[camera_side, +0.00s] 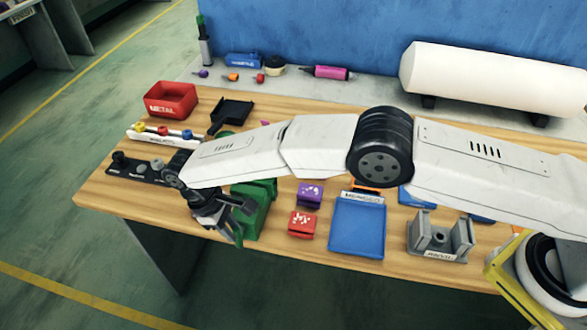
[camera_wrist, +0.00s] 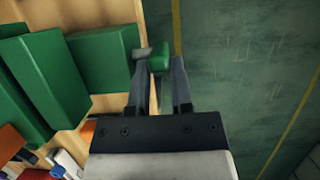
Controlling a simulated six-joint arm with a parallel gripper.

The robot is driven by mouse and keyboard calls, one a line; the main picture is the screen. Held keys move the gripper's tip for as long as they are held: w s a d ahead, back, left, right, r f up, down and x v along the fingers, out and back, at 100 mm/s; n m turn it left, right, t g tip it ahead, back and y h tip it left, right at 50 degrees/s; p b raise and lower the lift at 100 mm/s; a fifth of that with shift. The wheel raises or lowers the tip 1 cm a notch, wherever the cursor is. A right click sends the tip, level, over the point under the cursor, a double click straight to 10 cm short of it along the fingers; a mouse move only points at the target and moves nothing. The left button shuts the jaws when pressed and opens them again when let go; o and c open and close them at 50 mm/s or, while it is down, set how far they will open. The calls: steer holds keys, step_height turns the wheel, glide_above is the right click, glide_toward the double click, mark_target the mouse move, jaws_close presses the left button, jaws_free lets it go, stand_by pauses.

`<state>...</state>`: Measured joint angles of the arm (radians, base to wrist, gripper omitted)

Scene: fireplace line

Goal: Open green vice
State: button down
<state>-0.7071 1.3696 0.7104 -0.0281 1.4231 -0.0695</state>
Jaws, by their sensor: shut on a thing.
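The green vice (camera_side: 260,200) stands at the front edge of the wooden bench, partly hidden behind my arm in the side view. Its green blocks also show at the left of the wrist view (camera_wrist: 45,80). A small green handle end (camera_wrist: 159,59) with a grey piece beside it sticks out past the bench edge. My gripper (camera_side: 236,222) is at the front left of the vice. In the wrist view my gripper (camera_wrist: 160,72) has its two fingers on either side of the handle and is shut on it.
A purple box (camera_side: 309,195), a red box (camera_side: 302,224), a blue tray (camera_side: 357,229) and a grey anvil (camera_side: 440,238) stand right of the vice. A red bin (camera_side: 170,99), a black holder (camera_side: 137,168) and a dark dustpan-like tray (camera_side: 231,113) lie left. Open floor lies beyond the front edge.

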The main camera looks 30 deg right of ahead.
steer(key=shift+w, duration=0.1)
stand_by(0.3)
steer(key=c, duration=0.8)
jaws_free()
steer(key=shift+r, duration=0.15)
steer(key=v, duration=0.7)
steer(key=shift+a, duration=0.1)
steer(key=shift+o, duration=1.1)
